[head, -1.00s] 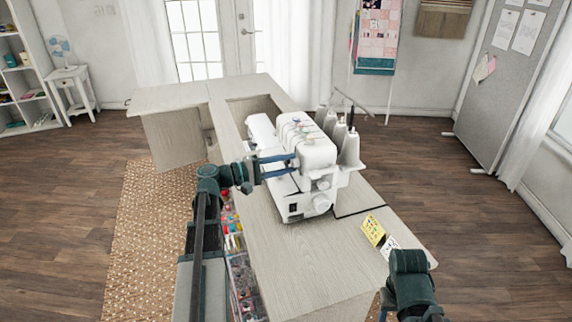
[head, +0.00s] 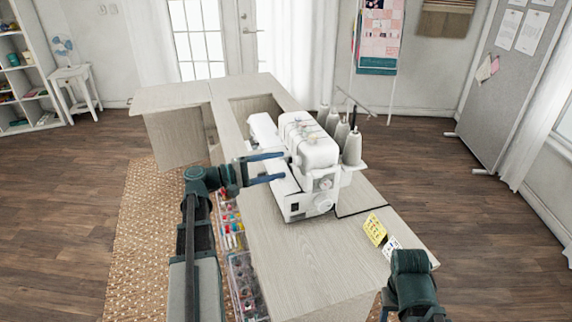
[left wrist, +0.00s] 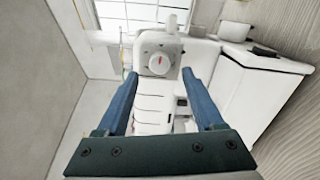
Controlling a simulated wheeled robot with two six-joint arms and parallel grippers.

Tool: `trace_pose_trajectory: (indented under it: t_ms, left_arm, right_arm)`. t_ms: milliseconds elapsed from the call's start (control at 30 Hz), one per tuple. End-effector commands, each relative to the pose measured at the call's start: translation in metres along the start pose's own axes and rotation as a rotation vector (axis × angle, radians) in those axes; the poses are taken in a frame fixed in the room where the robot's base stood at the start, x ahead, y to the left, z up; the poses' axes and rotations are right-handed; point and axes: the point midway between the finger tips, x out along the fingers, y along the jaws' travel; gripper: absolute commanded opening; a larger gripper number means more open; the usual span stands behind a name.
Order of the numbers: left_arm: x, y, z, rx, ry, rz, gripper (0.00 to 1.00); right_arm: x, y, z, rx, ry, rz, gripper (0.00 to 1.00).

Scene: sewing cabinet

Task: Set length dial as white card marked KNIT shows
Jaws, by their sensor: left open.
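The white sewing machine (head: 308,150) stands on the cabinet top. A round pale dial with a red mark (left wrist: 159,62) shows ahead of and between my left fingertips in the left wrist view. I cannot read its setting. My left gripper (head: 284,167) is open and empty at the machine's left side, and in the left wrist view its blue fingers (left wrist: 160,75) are wide apart. A white card (head: 391,246) lies near the cabinet's right edge, its writing too small to read. My right arm is at the lower right; its gripper is mostly hidden.
A yellow card (head: 375,229) lies beside the white one. Several thread cones (head: 352,147) stand behind the machine. Open drawers of supplies (head: 243,275) are left of the cabinet. The cabinet top (head: 290,255) in front of the machine is clear.

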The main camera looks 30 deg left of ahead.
Motion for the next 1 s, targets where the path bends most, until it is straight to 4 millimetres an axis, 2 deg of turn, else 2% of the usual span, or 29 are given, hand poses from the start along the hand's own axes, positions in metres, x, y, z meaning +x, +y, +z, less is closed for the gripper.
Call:
trace_pose_trajectory:
  t_ms: [33, 200, 400, 600, 1000]
  left_arm:
    - [-0.014, 0.0, -0.001, 0.0, 0.004, 0.001, 0.69]
    - [-0.051, 0.0, -0.001, 0.0, 0.004, 0.0, 0.69]
    - [-0.083, 0.0, -0.001, 0.0, 0.003, 0.0, 0.69]
    - [-0.097, 0.0, 0.0, 0.0, 0.001, 0.0, 0.69]
    - [-0.099, 0.0, 0.0, 0.0, 0.0, -0.001, 0.69]
  right_arm:
    - [0.0, 0.0, 0.0, 0.0, 0.0, 0.0, 0.5]
    - [0.0, 0.0, 0.0, 0.0, 0.0, 0.0, 0.5]
    - [0.0, 0.0, 0.0, 0.0, 0.0, 0.0, 0.5]
    - [0.0, 0.0, 0.0, 0.0, 0.0, 0.0, 0.5]
    - [0.0, 0.0, 0.0, 0.0, 0.0, 0.0, 0.5]
